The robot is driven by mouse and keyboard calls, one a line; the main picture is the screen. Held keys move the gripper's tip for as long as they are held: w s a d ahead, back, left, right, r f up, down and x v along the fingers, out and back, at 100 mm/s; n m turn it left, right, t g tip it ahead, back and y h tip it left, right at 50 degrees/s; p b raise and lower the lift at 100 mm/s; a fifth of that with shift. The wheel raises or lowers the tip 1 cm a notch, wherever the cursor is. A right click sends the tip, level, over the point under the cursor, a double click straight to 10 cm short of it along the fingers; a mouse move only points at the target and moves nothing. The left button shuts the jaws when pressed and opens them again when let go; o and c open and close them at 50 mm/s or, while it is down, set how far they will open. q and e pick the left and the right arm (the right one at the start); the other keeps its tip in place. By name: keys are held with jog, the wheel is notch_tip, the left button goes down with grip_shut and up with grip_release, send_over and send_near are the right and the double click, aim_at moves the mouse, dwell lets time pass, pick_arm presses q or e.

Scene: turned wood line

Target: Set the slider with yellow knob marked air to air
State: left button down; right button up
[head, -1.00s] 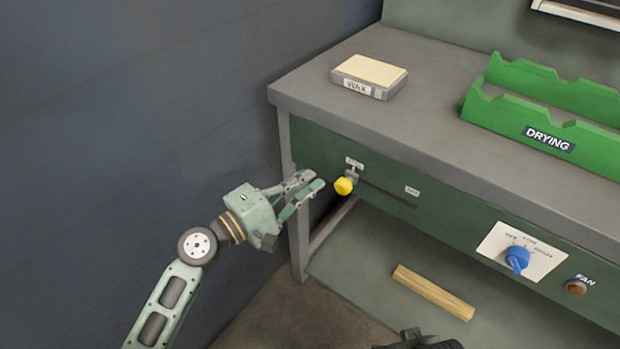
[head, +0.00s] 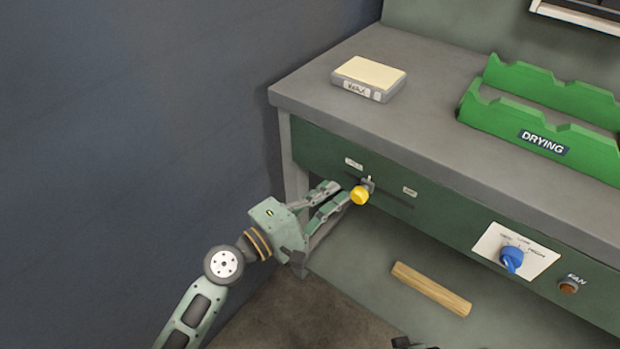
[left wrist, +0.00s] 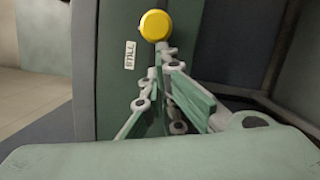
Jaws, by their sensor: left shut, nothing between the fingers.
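The slider's yellow knob (head: 360,196) sits on a slot in the green front panel of the bench, between two small white labels. It stands nearer the left label (head: 354,163), which reads STILL in the left wrist view; the right label (head: 410,191) is too small to read. My left gripper (head: 341,193) is shut and empty, its fingertips at the left side of the knob, touching it or nearly so. The knob also shows in the left wrist view (left wrist: 155,26), just beyond the fingers (left wrist: 163,72). Only a dark sliver, perhaps my right gripper, shows at the bottom edge.
A WAX box (head: 368,78) and a green DRYING rack (head: 545,130) stand on the bench top. A wood strip (head: 431,288) lies below. A dark wall is at left.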

aim_at(362, 191)
pick_arm(q)
jog(key=s+d+p, duration=0.1)
jog(key=s+d, duration=0.4)
jog(key=d, duration=0.1)
jog(key=shift+d+p, duration=0.3)
jog(key=shift+d, duration=0.1)
pick_arm(e)
jog(key=s+f, duration=0.3)
jog(key=f, duration=0.3)
jog(key=shift+d, duration=0.15)
